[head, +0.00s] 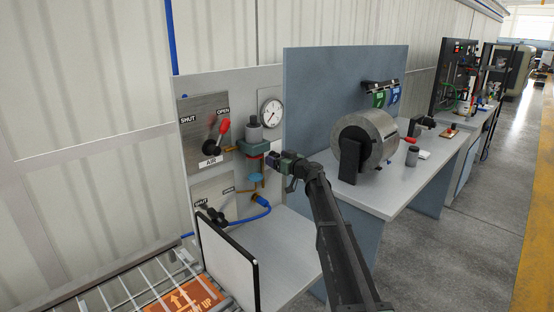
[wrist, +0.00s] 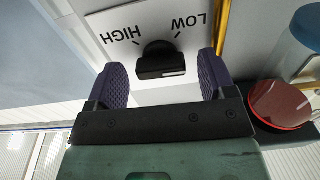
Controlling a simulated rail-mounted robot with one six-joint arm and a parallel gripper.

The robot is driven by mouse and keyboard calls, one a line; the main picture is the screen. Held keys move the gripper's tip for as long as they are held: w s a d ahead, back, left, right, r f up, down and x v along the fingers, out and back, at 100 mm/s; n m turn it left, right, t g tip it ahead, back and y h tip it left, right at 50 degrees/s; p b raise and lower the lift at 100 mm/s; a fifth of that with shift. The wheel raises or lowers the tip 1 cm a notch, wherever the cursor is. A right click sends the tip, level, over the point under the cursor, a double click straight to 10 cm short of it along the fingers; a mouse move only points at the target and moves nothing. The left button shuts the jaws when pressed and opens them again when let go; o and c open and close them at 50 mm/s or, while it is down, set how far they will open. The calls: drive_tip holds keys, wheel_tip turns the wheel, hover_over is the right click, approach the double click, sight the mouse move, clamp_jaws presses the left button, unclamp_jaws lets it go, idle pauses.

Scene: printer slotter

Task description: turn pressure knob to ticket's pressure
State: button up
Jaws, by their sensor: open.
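The pressure knob (wrist: 160,60) is black, with a pale mark on its near edge, in the wrist view. It sits on a white plate (wrist: 112,20) marked HIGH and LOW, seen upside down. My gripper (wrist: 162,68) is open, its two purple fingers on either side of the knob; I cannot tell whether they touch it. I see no readable pressure ticket.
A red-handled air lever (head: 223,127) is left of the regulator. A brass pipe (wrist: 222,25) and a red round part (wrist: 280,105) are close to the right finger. A black-edged white board (head: 228,262) stands below, and a metal drum (head: 375,137) is on the bench to the right.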

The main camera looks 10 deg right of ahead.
drive_tip(key=shift+w+a, duration=0.2)
drive_tip(key=c, duration=0.9)
drive_tip(key=shift+c, duration=0.2)
drive_tip(key=shift+s+m, duration=0.1)
drive_tip(key=shift+m, duration=15.3)
